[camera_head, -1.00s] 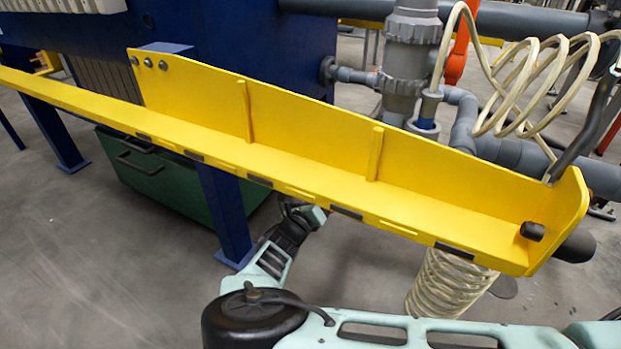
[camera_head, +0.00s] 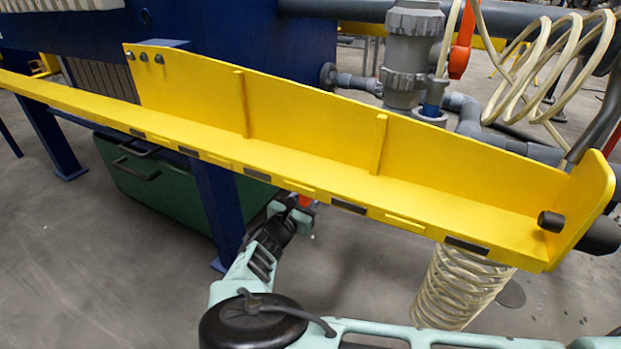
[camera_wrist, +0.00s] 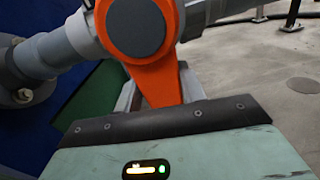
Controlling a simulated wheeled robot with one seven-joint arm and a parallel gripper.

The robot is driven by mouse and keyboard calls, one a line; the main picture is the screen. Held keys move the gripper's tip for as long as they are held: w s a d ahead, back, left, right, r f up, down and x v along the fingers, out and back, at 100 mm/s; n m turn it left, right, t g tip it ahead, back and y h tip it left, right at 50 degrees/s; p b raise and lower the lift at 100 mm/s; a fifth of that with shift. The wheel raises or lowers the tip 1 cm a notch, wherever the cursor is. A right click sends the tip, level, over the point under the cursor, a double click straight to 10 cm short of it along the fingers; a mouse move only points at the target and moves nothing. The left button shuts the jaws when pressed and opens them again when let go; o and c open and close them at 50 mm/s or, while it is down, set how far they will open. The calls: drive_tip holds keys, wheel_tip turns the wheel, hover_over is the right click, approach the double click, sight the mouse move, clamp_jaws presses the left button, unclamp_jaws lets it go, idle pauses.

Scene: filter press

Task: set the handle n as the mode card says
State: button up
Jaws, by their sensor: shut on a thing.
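In the wrist view an orange valve handle (camera_wrist: 150,72) hangs down from a grey pipe valve with a round dark grey hub (camera_wrist: 138,25). Its lower end goes between the jaws of my gripper (camera_wrist: 155,98), which is shut on it. The gripper body hides the handle's tip. In the head view my gripper (camera_head: 294,208) is below the yellow beam, with a small bit of orange (camera_head: 306,201) beside it; the beam hides most of the valve. No letter on the handle is readable, and no mode card shows in either view.
A long yellow beam (camera_head: 300,155) crosses above my arm. A blue leg (camera_head: 217,205) and a green bin (camera_head: 165,185) stand to the left. Another orange handle (camera_head: 462,42) is on grey pipes behind. A coiled hose (camera_head: 460,285) hangs at the right.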

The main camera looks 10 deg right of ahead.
sight(304, 199)
drive_tip(key=o, duration=1.1)
drive_tip(key=shift+w+a, duration=0.1)
drive_tip(key=shift+a, duration=0.2)
drive_tip(key=shift+o, duration=0.2)
drive_tip(key=p+v, duration=0.1)
drive_tip(key=v, duration=0.6)
drive_tip(key=shift+d+p, duration=0.15)
drive_tip(key=shift+p, duration=0.15)
